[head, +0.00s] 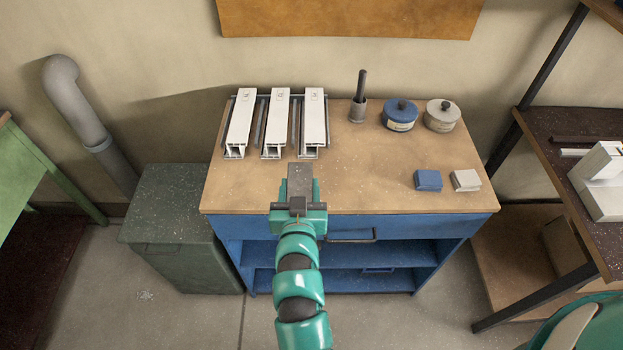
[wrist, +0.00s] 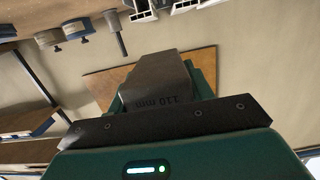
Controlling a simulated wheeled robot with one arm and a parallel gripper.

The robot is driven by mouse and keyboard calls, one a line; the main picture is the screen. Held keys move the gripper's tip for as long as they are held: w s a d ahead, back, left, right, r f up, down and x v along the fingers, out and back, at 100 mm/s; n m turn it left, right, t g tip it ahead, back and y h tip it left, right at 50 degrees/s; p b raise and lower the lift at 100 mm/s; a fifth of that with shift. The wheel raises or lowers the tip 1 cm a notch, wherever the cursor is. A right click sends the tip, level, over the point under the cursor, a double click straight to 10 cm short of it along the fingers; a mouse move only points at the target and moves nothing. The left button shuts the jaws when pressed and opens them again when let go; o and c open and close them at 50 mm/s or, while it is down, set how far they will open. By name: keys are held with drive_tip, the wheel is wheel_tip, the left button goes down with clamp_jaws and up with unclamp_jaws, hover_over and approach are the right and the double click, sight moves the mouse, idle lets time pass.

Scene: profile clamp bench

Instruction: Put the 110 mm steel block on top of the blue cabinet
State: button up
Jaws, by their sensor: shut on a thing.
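My gripper (head: 298,206) is shut on the grey steel block (head: 300,180). In the wrist view the block (wrist: 158,82) shows the marking "110 mm", which reads upside down there. The blue cabinet (head: 400,228) has a wooden top (head: 350,180), and in the head view the block appears over the front part of that top, left of its middle. I cannot tell how high the block is above the top, or whether they touch.
Several white profiles (head: 276,125) stand in a rack at the back left of the top. A dark rod in a cup (head: 358,110), a blue tin (head: 401,117) and a grey tin (head: 441,117) stand behind. A blue block (head: 428,181) and a pale block (head: 465,181) lie front right. The middle is clear.

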sight(308, 173)
drive_tip(key=w+f+b, duration=0.1)
drive_tip(key=w, duration=0.1)
drive_tip(key=w+d+f+b, duration=0.1)
drive_tip(key=w, duration=0.1)
drive_tip(key=w+f+b, duration=0.1)
drive_tip(key=w+b, duration=0.1)
drive_tip(key=w, duration=0.1)
drive_tip(key=shift+d, duration=0.35)
drive_tip(key=w+f, duration=0.1)
drive_tip(key=f, duration=0.1)
drive_tip(key=w+f+p, duration=0.1)
drive_tip(key=w+f, duration=0.2)
drive_tip(key=f, duration=0.1)
drive_tip(key=shift+w+d, duration=0.35)
drive_tip(key=shift+d, duration=0.05)
drive_tip(key=shift+w+f, duration=0.15)
drive_tip(key=shift+f, duration=1.45)
drive_tip(key=shift+f, duration=0.15)
drive_tip(key=o, duration=1.5)
drive_tip(key=shift+c, duration=0.2)
drive_tip(key=s+r+b, duration=0.2)
drive_tip(key=s, duration=1)
